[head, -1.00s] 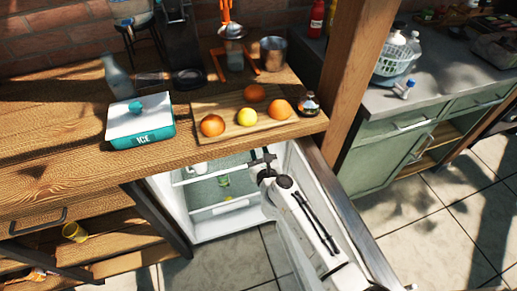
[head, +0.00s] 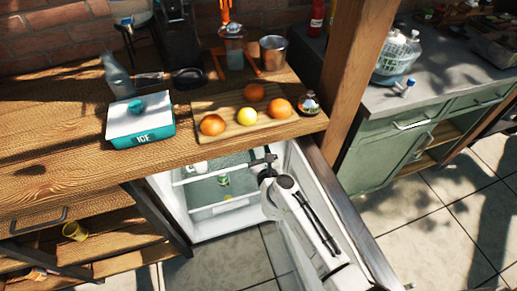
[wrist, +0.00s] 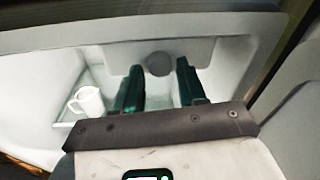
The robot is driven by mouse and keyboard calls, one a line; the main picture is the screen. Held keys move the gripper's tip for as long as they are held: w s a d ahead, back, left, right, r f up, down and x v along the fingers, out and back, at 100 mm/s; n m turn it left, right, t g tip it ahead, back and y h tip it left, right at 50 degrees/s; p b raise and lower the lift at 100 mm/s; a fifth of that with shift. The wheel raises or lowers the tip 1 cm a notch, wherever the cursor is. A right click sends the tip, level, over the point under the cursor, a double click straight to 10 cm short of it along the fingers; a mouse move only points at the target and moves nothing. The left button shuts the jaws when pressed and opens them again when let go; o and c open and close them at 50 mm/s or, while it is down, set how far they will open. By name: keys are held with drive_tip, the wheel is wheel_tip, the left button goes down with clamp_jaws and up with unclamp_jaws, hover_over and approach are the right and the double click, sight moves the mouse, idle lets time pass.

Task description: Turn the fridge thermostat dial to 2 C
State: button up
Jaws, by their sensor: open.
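The thermostat dial (wrist: 159,64) is a small round grey knob on a pale housing at the top of the fridge interior, in the wrist view. My gripper (wrist: 160,75) is open, with one dark green finger on each side of the dial in the picture. I cannot tell whether the fingers touch it. The dial's markings are not readable. In the head view, the open white fridge (head: 180,207) stands under the wooden table, and my gripper (head: 264,160) is at its upper right opening. The dial is hidden there.
The fridge door (head: 352,212) stands open to the right, close beside my arm. A white jug (wrist: 88,102) sits on a shelf at left. A green item (head: 223,180) is inside. The wooden tabletop (head: 60,160) overhangs the fridge.

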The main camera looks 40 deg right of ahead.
drive_tip(key=v, duration=1)
drive_tip(key=shift+s, duration=0.2)
drive_tip(key=shift+s+a, duration=0.1)
